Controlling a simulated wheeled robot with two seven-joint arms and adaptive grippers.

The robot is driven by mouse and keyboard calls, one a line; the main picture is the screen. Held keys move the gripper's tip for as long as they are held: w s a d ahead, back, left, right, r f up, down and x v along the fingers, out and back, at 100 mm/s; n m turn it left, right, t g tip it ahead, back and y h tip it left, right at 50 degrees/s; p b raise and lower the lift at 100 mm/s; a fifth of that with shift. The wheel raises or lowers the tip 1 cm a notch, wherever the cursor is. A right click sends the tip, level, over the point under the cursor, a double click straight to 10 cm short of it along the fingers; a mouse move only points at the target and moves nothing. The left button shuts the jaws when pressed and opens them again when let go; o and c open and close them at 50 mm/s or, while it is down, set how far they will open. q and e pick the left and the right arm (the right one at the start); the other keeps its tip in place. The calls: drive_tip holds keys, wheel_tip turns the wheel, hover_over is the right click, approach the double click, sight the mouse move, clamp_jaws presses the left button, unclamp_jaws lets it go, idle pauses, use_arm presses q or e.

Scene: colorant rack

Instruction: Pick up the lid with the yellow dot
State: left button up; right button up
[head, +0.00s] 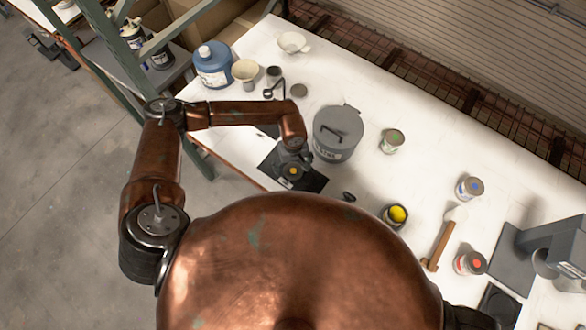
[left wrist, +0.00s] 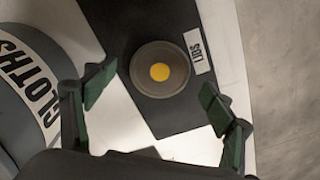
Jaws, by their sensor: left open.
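The lid with the yellow dot, a round grey disc, lies on a black mat (left wrist: 170,112) in the left wrist view; its yellow dot (left wrist: 160,72) is at its centre. The mat has a white LIDS label (left wrist: 197,50) beside the lid. In the head view the yellow dot (head: 292,171) shows just below my left gripper (head: 293,160), which partly hides the lid. My left gripper (left wrist: 157,98) is open and empty, with its green-padded fingers on either side of the lid's lower part in the wrist view, not touching it. My right gripper is not in view.
A grey CLOTHS bin (head: 337,128) stands close beside the mat. Cans with green (head: 392,141), yellow (head: 396,216), blue (head: 469,188) and red (head: 470,263) marks stand to the right, near a brush (head: 440,243). A blue jug (head: 212,66) stands at the upper left.

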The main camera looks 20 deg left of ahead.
use_arm(q)
drive_tip(key=shift+f, duration=0.85)
drive_tip(key=shift+c, duration=0.2)
drive_tip(key=c, duration=0.9)
drive_tip(key=shift+o, duration=0.2)
drive_tip(key=shift+r, duration=0.15)
